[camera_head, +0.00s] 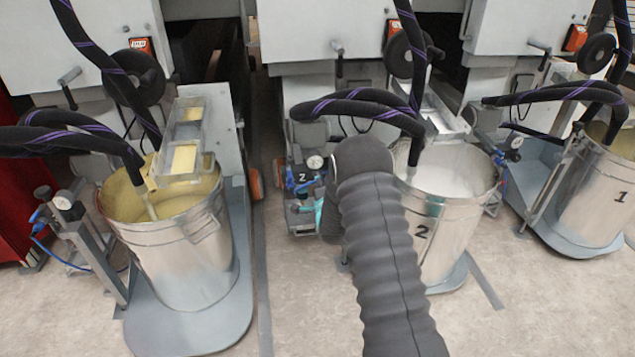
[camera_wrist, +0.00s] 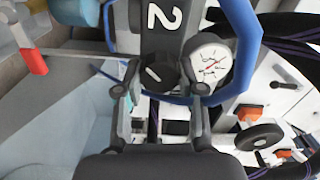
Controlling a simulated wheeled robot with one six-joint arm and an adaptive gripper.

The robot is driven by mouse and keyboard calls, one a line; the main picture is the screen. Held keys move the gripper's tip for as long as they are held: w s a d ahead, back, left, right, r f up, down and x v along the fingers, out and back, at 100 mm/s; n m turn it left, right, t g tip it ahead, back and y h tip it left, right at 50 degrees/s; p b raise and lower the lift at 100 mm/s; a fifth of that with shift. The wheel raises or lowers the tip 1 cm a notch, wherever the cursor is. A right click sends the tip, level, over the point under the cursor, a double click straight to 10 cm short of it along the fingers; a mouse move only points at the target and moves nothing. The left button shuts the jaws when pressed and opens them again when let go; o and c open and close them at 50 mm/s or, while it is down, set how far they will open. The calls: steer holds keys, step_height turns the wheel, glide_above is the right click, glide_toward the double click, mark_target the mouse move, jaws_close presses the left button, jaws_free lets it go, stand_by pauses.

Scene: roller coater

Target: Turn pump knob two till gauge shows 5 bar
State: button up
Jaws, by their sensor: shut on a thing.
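The black pump knob two (camera_wrist: 158,74) sits below a dark plate (camera_wrist: 160,20) marked with a white 2 in the wrist view. The two fingers of my gripper (camera_wrist: 158,88) stand on either side of the knob and are shut on it. The round white pressure gauge (camera_wrist: 211,60) with a red needle is just right of the knob, partly behind the right finger. Its numbers are too small to read. In the head view the gauge (camera_head: 314,162) shows beside pump two, left of my grey sleeved arm.
Metal bucket 2 (camera_head: 450,225), with white fluid, stands right of my arm. A bucket of yellow fluid (camera_head: 185,255) is at left and bucket 1 (camera_head: 598,195) at right. Black hoses (camera_head: 360,105) hang above. A blue hose (camera_wrist: 243,45) curves closely around the gauge.

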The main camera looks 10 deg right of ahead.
steer(key=m, duration=0.4)
steer(key=shift+f+m, duration=0.1)
steer(key=shift+m, duration=0.2)
steer(key=m, duration=0.4)
steer(key=shift+m, duration=0.3)
steer(key=m, duration=0.4)
steer(key=shift+f, duration=0.15)
steer(key=shift+m, duration=2.3)
steer(key=shift+a, duration=0.1)
steer(key=o, duration=1.1)
steer(key=shift+o, duration=0.2)
steer(key=shift+s, duration=0.1)
steer(key=s, duration=1.1)
steer(key=shift+s, duration=0.4)
